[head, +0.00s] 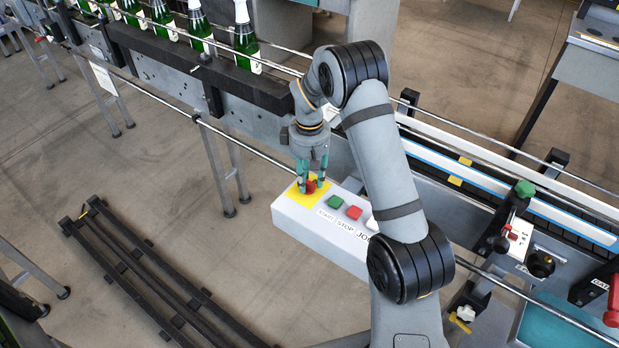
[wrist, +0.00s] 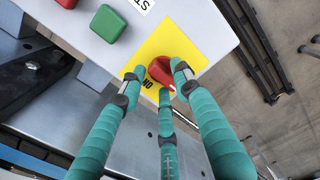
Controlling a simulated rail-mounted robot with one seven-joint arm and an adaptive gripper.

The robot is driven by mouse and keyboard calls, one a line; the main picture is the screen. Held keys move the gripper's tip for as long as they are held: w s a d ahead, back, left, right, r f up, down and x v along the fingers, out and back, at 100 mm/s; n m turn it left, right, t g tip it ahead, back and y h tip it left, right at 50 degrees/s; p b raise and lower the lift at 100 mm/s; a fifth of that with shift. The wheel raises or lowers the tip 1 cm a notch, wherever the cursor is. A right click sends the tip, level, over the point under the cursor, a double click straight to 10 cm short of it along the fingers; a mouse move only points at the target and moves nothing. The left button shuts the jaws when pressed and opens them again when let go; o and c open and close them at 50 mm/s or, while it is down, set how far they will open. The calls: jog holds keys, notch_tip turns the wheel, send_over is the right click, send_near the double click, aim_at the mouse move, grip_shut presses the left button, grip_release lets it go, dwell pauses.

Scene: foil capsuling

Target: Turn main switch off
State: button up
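The main switch is a red rotary knob (head: 310,187) on a yellow square plate at the left end of a white control box (head: 290,215). In the wrist view the red knob (wrist: 163,70) sits on the yellow plate (wrist: 185,38), with "ON" lettering beside it. My gripper (head: 312,178) points down at the knob, with its teal fingers around it. In the wrist view my gripper (wrist: 158,75) has one fingertip to the left with a small gap, one close at the right edge and one in front. Contact on the right is unclear. Part of the knob is hidden by the fingers.
A green START button (head: 335,201) and a red STOP button (head: 354,212) sit on the same box, right of the plate. A conveyor with green bottles (head: 246,40) runs behind. A black rail frame (head: 150,275) lies on the floor at left.

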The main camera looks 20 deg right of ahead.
aim_at(309, 181)
jog(key=shift+r, duration=0.1)
grip_shut()
jog(key=shift+w, duration=0.15)
jog(key=shift+a+r+n, duration=0.1)
jog(key=shift+a+n, duration=0.05)
jog(key=shift+n, duration=0.35)
jog(key=shift+o, duration=0.8)
grip_release()
jog(key=shift+a, duration=0.15)
jog(key=shift+o, duration=0.6)
jog(key=shift+d, duration=0.25)
notch_tip(309, 181, up, 12)
